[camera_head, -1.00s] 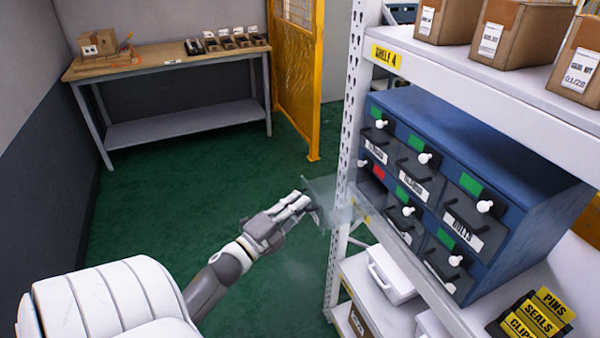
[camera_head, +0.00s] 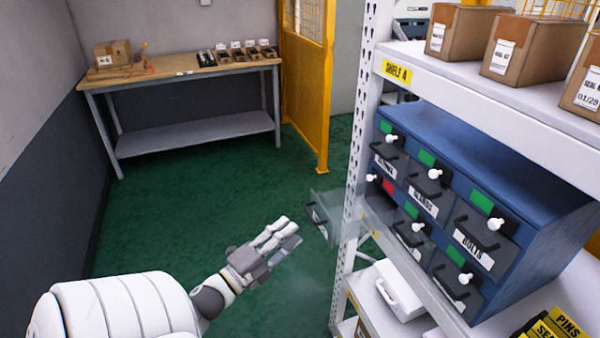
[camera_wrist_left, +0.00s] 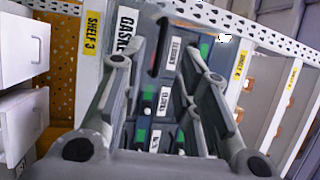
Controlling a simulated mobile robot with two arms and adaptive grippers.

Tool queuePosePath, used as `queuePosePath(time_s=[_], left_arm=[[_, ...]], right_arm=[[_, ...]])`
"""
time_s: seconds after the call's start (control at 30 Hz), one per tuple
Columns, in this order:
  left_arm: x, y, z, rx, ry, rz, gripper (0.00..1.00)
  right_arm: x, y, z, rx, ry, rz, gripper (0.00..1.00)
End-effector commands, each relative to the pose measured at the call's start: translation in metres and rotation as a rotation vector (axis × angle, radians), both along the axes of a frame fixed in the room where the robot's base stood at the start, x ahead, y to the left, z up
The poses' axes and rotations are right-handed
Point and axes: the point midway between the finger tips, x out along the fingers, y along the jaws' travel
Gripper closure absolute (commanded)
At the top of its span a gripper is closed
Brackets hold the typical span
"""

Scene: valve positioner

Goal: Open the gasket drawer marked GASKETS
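The gasket drawer (camera_head: 350,206), see-through grey, stands pulled well out of the lower left slot of the blue drawer cabinet (camera_head: 500,150). Its front and dark handle (camera_head: 317,213) stick out past the white shelf post. My left gripper (camera_head: 288,232) is a little to the left of the drawer front in the head view, apart from the handle. In the left wrist view its fingers (camera_wrist_left: 160,75) are spread with nothing held between them. My right gripper is out of view.
Other drawers, such as BOLTS (camera_head: 475,247), are shut. The perforated shelf post (camera_head: 362,150) stands beside the open drawer. A workbench (camera_head: 180,72) and yellow mesh partition (camera_head: 305,90) are farther back. The green floor (camera_head: 200,200) between is clear.

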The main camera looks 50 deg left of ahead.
Motion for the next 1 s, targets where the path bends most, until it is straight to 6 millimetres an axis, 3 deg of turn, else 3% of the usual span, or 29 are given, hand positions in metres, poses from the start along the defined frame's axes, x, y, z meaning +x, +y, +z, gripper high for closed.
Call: queuePosePath(time_s=[0.1, 0.3, 1.0], left_arm=[[-0.025, 0.000, -0.005, -0.001, 0.002, 0.002, 0.70], [-0.049, 0.000, -0.009, -0.001, 0.000, 0.001, 0.70], [-0.054, 0.000, -0.010, -0.001, 0.000, 0.000, 0.70]], right_arm=[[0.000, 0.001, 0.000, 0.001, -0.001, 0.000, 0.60], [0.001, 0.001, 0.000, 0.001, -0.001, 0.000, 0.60], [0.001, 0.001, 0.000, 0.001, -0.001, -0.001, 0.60]])
